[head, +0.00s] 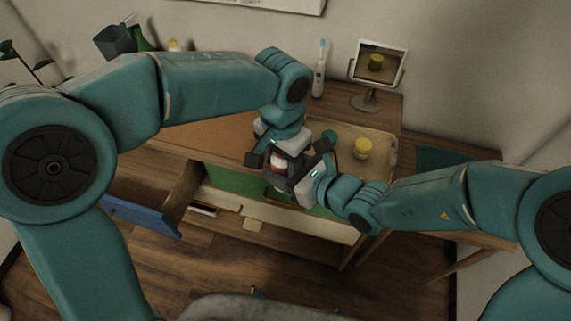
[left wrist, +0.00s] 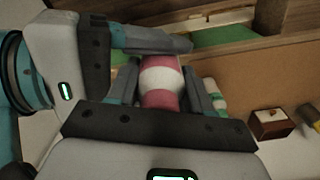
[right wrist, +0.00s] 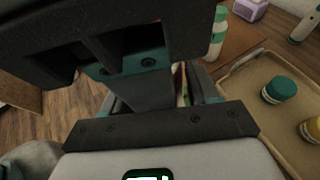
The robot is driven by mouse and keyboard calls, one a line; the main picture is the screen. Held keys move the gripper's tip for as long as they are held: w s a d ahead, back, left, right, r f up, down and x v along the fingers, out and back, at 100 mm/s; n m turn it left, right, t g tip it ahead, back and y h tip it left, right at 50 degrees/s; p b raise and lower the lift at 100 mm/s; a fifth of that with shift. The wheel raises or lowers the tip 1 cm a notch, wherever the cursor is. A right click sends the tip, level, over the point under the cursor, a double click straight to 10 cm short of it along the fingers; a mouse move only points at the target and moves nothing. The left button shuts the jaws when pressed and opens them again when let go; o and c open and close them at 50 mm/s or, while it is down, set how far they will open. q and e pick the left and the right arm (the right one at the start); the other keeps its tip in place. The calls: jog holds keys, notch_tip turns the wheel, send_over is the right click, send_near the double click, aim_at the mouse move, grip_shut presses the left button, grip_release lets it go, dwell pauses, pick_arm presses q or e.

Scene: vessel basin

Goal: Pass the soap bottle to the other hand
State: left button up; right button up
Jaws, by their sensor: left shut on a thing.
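The soap bottle (left wrist: 162,82), pink with a white band, is between the fingers of my left gripper (left wrist: 162,95) in the left wrist view. In the head view a small part of the bottle (head: 278,161) shows between the two grippers, over the front of the table. My left gripper (head: 272,158) is shut on it. My right gripper (head: 304,176) is right beside it, facing the left one. In the right wrist view its fingers (right wrist: 160,98) are spread, with a dark part of my left gripper between them. Most of the bottle is hidden there.
A tan tray (head: 385,138) on the right of the table holds a yellow-topped jar (head: 363,148) and a teal-lidded jar (right wrist: 279,89). A mirror (head: 379,63) and electric toothbrush (head: 319,70) stand behind. An open blue door (head: 143,215) hangs at the left front.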

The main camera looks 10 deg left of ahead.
pick_arm(q)
jog(key=shift+s+a, duration=0.1)
jog(key=shift+s, duration=0.05)
pick_arm(e)
jog(key=shift+w+d, duration=0.1)
jog(key=shift+w, duration=0.05)
jog(key=c, duration=0.4)
pick_arm(q)
jog(key=o, duration=1.3)
pick_arm(e)
jog(key=shift+w, duration=0.1)
jog(key=shift+c, duration=0.3)
